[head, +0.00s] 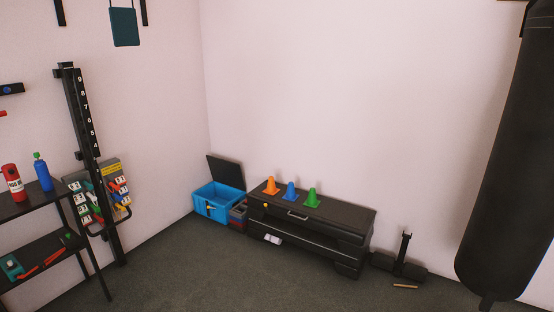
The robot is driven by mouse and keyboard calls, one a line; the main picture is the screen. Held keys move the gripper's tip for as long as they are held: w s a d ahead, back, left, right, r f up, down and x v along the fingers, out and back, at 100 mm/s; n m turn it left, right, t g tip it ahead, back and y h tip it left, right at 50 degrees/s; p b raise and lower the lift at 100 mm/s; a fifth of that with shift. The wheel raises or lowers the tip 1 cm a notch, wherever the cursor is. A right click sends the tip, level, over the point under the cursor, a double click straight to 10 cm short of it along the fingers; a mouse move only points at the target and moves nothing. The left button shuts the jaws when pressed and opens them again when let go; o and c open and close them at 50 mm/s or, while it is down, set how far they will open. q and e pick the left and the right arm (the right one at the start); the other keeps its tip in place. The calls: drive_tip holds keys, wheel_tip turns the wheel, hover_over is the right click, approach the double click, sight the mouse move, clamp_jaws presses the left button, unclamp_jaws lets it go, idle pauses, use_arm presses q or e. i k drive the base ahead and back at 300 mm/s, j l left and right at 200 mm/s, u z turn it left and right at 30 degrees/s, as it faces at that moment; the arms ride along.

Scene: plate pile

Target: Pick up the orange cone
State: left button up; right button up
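The orange cone (271,187) stands upright at the left end of the top of a low black bench (345,214) against the back wall. A blue cone (291,192) and a green cone (312,198) stand to its right in a row. Neither of my grippers is in the head view, and nothing touches the orange cone.
A blue open box (217,203) with a dark raised lid stands left of the bench. A black shelf (32,205) with bottles is at the left. A black punching bag (508,160) hangs at the right. The floor (220,275) in front is clear.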

sight(271, 189)
drive_tip(key=i, duration=1.1)
drive_tip(key=i+u, duration=0.1)
drive_tip(key=i, duration=1)
drive_tip(key=i+l, duration=0.2)
drive_tip(key=i, duration=0.85)
drive_tip(key=i+l, duration=0.1)
drive_tip(key=i, duration=1)
drive_tip(key=j+u, duration=0.05)
